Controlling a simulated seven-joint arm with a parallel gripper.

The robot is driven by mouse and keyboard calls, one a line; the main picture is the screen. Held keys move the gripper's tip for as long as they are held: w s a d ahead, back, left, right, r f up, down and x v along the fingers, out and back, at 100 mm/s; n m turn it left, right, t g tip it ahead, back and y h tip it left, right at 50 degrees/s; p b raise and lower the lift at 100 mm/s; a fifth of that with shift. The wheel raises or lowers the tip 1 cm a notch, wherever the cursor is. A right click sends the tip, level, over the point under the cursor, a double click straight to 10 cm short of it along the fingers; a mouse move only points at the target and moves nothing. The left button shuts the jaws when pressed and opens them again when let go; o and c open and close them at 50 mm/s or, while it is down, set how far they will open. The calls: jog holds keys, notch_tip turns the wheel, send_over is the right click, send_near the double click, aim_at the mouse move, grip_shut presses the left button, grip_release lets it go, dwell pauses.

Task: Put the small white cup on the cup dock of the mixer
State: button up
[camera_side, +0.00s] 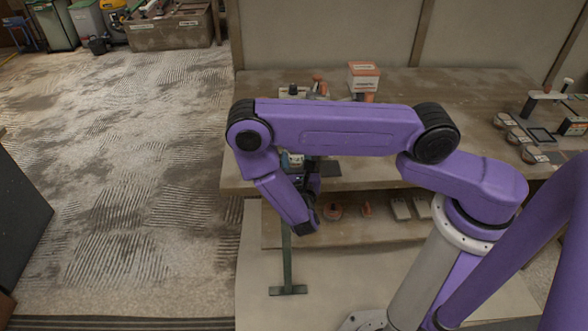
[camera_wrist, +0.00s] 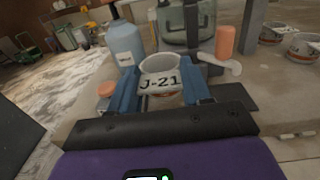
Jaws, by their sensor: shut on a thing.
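The small white cup (camera_wrist: 160,66), marked J-21, sits upright between the two blue fingers of my gripper (camera_wrist: 160,88) in the wrist view. The gripper is shut on it. In the side view my arm hides most of the gripper and I cannot make out the cup. A grey-green glassy vessel with a dark frame (camera_wrist: 181,22) stands right behind the cup in the wrist view. It may be part of the mixer, but I cannot tell. I cannot make out the cup dock for certain. A dark flat plate (camera_wrist: 236,96) lies right of the gripper on the bench.
A blue-grey bottle (camera_wrist: 125,43) stands close at the cup's left. An orange cylinder (camera_wrist: 225,41) and a white curved piece (camera_wrist: 222,65) are at its right. An orange-and-white box (camera_side: 363,76) stands at the bench back. The wooden bench (camera_side: 440,95) has clear room mid-right.

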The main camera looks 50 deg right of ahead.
jog(key=shift+w+f, duration=0.4)
jog(key=shift+f, duration=1.55)
jog(key=shift+f, duration=0.1)
jog(key=o, duration=1)
jog(key=shift+o, duration=0.2)
